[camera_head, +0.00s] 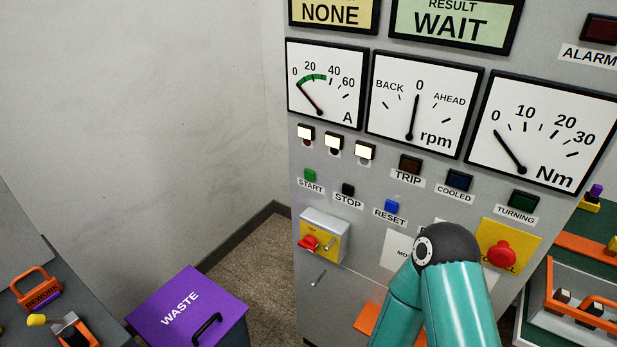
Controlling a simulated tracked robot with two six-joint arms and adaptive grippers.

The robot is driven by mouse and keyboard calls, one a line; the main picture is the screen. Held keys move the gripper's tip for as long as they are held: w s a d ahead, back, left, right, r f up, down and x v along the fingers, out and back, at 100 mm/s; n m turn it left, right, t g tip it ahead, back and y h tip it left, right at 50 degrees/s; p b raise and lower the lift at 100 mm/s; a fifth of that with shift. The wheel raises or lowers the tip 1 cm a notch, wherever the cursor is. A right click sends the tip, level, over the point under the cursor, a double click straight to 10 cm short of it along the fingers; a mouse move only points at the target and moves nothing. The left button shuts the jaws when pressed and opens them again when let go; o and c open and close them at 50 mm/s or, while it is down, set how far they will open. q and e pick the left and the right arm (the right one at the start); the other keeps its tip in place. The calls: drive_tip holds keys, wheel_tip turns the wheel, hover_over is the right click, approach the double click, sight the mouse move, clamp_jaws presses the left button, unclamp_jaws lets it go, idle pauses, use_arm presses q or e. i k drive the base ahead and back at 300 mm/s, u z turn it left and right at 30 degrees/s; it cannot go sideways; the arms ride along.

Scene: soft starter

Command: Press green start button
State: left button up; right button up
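The green start button (310,175) is on the grey panel at its left side, above a START label (311,187). Nothing covers it. A teal arm of mine with a dark joint rises from the bottom, in front of the lower right of the panel. No gripper of mine shows in the head view. The display windows at the top read NONE (331,14) and WAIT (450,24).
A black STOP button (347,189) and a blue RESET button (391,206) sit right of START. A red mushroom button (499,253) is on a yellow plate. A red switch (309,243) is below START. A purple WASTE bin (190,309) stands left of the panel.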

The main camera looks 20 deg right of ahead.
sight(310, 175)
drive_tip(key=i, duration=0.4)
drive_tip(key=z, duration=1.05)
